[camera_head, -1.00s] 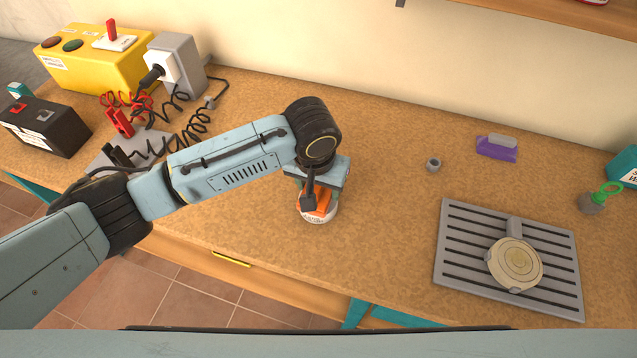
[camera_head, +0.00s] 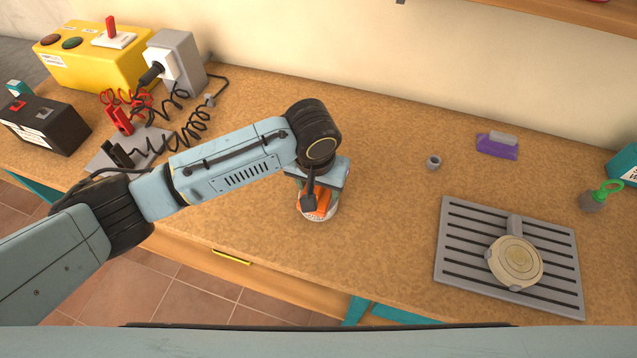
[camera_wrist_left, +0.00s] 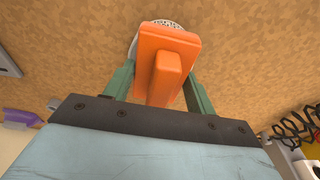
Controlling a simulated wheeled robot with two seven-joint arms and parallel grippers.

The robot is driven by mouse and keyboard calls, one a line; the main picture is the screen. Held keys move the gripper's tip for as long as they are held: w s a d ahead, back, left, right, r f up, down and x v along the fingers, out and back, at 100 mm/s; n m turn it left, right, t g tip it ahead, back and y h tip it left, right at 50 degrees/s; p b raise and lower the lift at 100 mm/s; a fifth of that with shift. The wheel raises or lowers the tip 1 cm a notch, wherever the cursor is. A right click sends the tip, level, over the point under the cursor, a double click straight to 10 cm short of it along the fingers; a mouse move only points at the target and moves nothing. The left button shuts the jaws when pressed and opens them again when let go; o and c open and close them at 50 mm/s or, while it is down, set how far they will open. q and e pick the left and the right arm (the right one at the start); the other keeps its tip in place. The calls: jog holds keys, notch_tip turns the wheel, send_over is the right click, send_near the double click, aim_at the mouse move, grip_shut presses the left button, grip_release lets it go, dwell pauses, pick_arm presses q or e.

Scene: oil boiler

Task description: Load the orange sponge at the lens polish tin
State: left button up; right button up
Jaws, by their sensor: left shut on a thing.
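The orange sponge (camera_head: 315,207) is under my left gripper (camera_head: 310,196) in the head view, partly hidden by the arm. In the left wrist view the sponge (camera_wrist_left: 168,48) sits between the two green fingers of the left gripper (camera_wrist_left: 163,85), which is shut on its raised grip. The round lens polish tin (camera_head: 319,217) is right beneath the sponge, with its pale rim showing. A pale speckled part of the tin (camera_wrist_left: 160,22) also shows behind the sponge in the wrist view. The sponge overlaps the tin's opening. My right gripper is not in view.
A grey slotted rack (camera_head: 460,262) with a round cream disc (camera_head: 516,262) lies at the right. A small grey ring (camera_head: 433,163) and a purple-based block (camera_head: 497,147) are behind it. The yellow box (camera_head: 95,60), black battery (camera_head: 45,125) and coiled cables fill the left.

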pick_arm(q)
jog(key=shift+s+f+p, duration=0.1)
jog(key=shift+f+p, duration=0.05)
jog(key=shift+p, duration=0.4)
dwell(1.9)
notch_tip(320, 180, up, 7)
jog(key=p, duration=0.9)
dwell(0.7)
